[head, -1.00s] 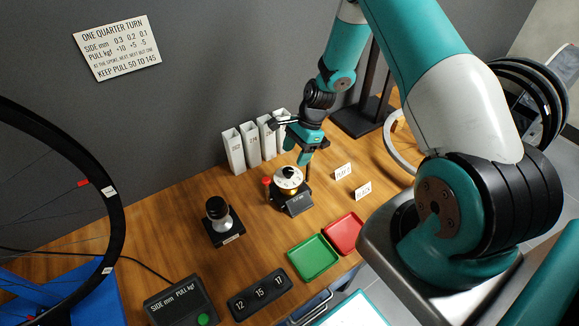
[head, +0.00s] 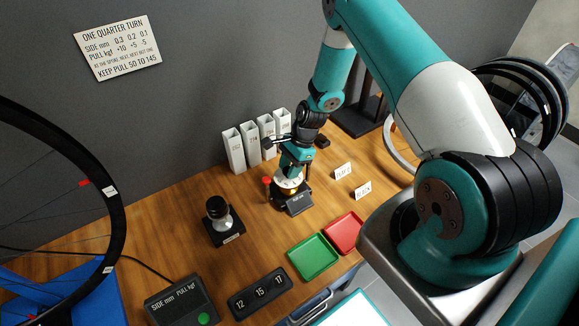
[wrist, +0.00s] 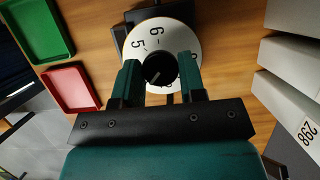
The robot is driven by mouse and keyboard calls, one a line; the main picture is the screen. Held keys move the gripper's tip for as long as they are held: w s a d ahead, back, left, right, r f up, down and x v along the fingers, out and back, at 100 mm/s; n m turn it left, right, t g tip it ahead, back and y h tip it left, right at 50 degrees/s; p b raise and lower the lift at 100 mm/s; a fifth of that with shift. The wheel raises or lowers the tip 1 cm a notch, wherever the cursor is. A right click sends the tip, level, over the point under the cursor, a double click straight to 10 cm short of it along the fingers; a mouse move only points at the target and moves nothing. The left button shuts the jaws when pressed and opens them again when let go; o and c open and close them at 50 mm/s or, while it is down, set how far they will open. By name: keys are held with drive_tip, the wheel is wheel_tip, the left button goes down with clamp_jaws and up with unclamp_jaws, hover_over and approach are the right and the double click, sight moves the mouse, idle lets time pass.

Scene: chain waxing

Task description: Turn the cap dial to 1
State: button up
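The cap dial is a round white disc with a black centre knob. It stands on a small black device in the head view (head: 291,184), mostly hidden under my gripper (head: 288,174). In the wrist view the white dial (wrist: 150,38) shows a 5 and a 6 at its upper left. The other numbers are hidden or too small to read. My gripper (wrist: 159,62) is open, with one teal finger on each side of the black knob (wrist: 160,70). Small gaps seem to show between the fingers and the knob; contact cannot be told.
A green tray (head: 313,257) and a red tray (head: 343,233) lie in front. A black-knobbed device (head: 220,218) stands at left, with bare wood between.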

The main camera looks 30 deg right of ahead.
drive_tip(key=shift+n, duration=0.3)
drive_tip(key=n+g+b, duration=0.1)
drive_tip(key=n, duration=0.2)
drive_tip(key=shift+w+n+g, duration=0.1)
drive_tip(key=shift+n+g, duration=0.2)
drive_tip(key=shift+n, duration=0.1)
drive_tip(key=n, duration=0.2)
drive_tip(key=n+g+h+b, duration=0.1)
drive_tip(key=n, duration=0.1)
drive_tip(key=shift+w+n+g+b, duration=0.1)
drive_tip(key=shift+n+g+b, duration=0.2)
drive_tip(key=n, duration=0.2)
drive_tip(key=n+h+b, duration=0.1)
drive_tip(key=n, duration=0.1)
drive_tip(key=shift+a+g+h, duration=0.15)
drive_tip(key=shift+g+h, duration=0.15)
drive_tip(key=shift+g, duration=0.1)
drive_tip(key=shift+n+h, duration=0.8)
drive_tip(key=shift+n, duration=1.7)
drive_tip(key=o, duration=0.9)
